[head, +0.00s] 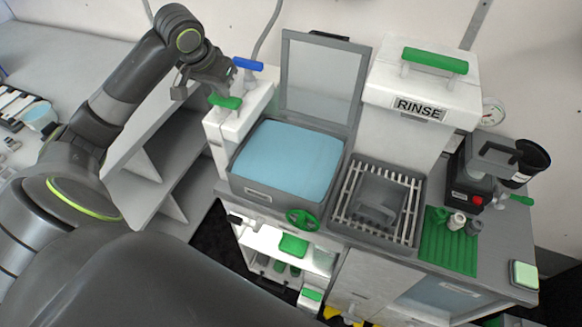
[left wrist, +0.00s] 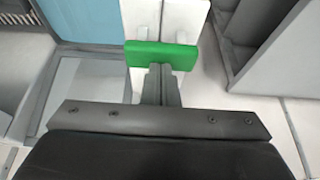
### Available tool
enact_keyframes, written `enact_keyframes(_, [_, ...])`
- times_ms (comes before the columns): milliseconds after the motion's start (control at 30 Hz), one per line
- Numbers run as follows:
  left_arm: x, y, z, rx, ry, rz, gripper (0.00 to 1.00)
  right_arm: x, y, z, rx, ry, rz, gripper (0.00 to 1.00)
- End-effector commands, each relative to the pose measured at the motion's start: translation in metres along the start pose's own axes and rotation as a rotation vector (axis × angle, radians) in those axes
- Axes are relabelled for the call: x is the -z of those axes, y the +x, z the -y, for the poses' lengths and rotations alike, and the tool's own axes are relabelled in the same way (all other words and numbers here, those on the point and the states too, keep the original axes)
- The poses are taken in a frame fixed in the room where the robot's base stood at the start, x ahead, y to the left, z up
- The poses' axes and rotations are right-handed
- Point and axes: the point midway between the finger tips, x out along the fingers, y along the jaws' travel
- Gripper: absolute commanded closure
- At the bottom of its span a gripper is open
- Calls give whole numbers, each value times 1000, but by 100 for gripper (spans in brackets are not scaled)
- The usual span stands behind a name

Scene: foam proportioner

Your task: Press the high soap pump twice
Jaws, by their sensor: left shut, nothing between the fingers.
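Two T-shaped pump handles stand on the white dispenser block (head: 228,128). The green one (head: 225,102) is at the front and the blue one (head: 247,64) is behind it. No label on either handle is readable. My left gripper (head: 216,88) is above and close to the green handle, with its fingers shut and empty. In the left wrist view the shut fingertips (left wrist: 160,72) overlap the lower edge of the green handle (left wrist: 161,54). I cannot tell whether they touch it. My right gripper is not in view.
A blue-filled basin (head: 288,158) with a raised lid (head: 322,75) stands right of the pumps. Further right are a white RINSE box (head: 420,92) and a slatted drain grate (head: 346,205). Grey angled shelves (head: 150,150) lie left of the block, beneath my left arm.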

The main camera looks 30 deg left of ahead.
Motion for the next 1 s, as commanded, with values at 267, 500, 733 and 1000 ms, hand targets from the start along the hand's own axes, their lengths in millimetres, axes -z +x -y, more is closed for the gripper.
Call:
enact_keyframes(267, [-5,10,0,-1,0,2,100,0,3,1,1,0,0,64])
enact_keyframes(500, [-8,18,0,-1,-1,3,100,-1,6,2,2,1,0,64])
enact_keyframes(733, [-11,25,0,-2,-1,5,100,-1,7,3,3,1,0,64])
enact_keyframes(1000, [-11,23,0,-2,-1,6,100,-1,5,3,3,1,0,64])
